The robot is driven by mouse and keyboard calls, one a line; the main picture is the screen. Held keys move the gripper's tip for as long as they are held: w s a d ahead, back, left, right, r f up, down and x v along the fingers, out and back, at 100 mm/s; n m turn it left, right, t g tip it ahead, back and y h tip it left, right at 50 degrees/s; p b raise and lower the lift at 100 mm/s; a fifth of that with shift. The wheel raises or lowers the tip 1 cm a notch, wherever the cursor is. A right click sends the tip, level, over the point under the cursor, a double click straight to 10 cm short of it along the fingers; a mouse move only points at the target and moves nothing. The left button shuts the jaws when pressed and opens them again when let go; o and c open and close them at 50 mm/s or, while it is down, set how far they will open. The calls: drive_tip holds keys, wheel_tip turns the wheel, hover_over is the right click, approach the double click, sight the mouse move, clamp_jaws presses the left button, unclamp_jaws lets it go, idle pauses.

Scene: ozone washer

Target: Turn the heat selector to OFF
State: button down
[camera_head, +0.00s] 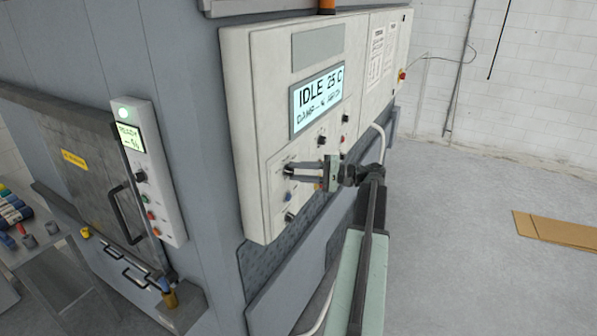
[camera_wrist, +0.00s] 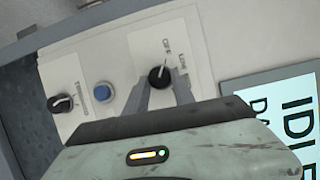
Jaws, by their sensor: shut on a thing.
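A black rotary knob (camera_wrist: 159,76) on a pale label plate sits between my gripper's (camera_wrist: 158,82) two fingers in the wrist view. The fingers are shut on it from both sides. I take this knob to be the heat selector. In the head view my gripper (camera_head: 291,170) reaches from the right to the white control panel (camera_head: 258,110), with its fingertips at the panel face. The knob there is largely hidden by the fingers.
A blue button (camera_wrist: 104,92) and a second black knob (camera_wrist: 62,103) lie left of the held knob. A display (camera_head: 318,96) above reads IDLE 25 C. A smaller panel (camera_head: 150,175) and door handle (camera_head: 124,215) are at left. Open floor (camera_head: 470,230) lies right.

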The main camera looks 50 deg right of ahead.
drive_tip(key=c, duration=1.1)
unclamp_jaws()
drive_tip(key=shift+o, duration=0.2)
drive_tip(key=v, duration=0.7)
drive_tip(key=shift+s+d, duration=0.2)
drive_tip(key=shift+s, duration=0.1)
